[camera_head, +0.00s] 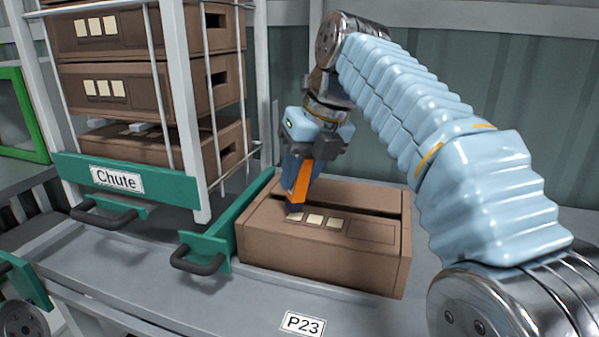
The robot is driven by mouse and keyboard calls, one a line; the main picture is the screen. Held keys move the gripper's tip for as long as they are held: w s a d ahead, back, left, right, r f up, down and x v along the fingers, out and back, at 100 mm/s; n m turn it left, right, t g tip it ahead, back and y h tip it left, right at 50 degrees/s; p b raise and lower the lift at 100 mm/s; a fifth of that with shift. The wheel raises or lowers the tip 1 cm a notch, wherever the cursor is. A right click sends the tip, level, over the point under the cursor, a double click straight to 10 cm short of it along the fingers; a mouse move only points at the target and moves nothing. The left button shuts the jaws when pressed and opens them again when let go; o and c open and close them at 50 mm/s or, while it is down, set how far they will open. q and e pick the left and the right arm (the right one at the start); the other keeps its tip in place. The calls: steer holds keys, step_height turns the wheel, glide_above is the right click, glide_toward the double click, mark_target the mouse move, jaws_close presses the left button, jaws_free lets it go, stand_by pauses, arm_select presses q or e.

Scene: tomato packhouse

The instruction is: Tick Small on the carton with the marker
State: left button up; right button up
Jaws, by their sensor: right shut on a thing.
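The brown carton (300,250) sits on the grey bench, with a row of three pale boxes (314,219) on its near top panel. My right gripper (300,180) reaches down over the carton's left part. It is shut on the marker (301,186), which shows orange and dark blue. The marker points down, with its lower end at the leftmost pale box. I cannot tell whether the tip touches the carton, and any writing on the boxes is too small to read. My left gripper is not in view.
A green gate with a dark handle (200,262) borders the carton's left side. A corrugated wall is behind.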

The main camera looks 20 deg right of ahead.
steer(key=shift+f+b, duration=0.45)
steer(key=shift+f, duration=0.05)
stand_by(0.6)
steer(key=shift+w+d, duration=0.1)
steer(key=shift+d, duration=0.5)
steer(key=shift+a, duration=0.65)
stand_by(0.3)
step_height(320, 180, up, 2)
steer(key=shift+r+p, duration=0.25)
steer(key=shift+p, duration=0.85)
steer(key=shift+r, duration=1.75)
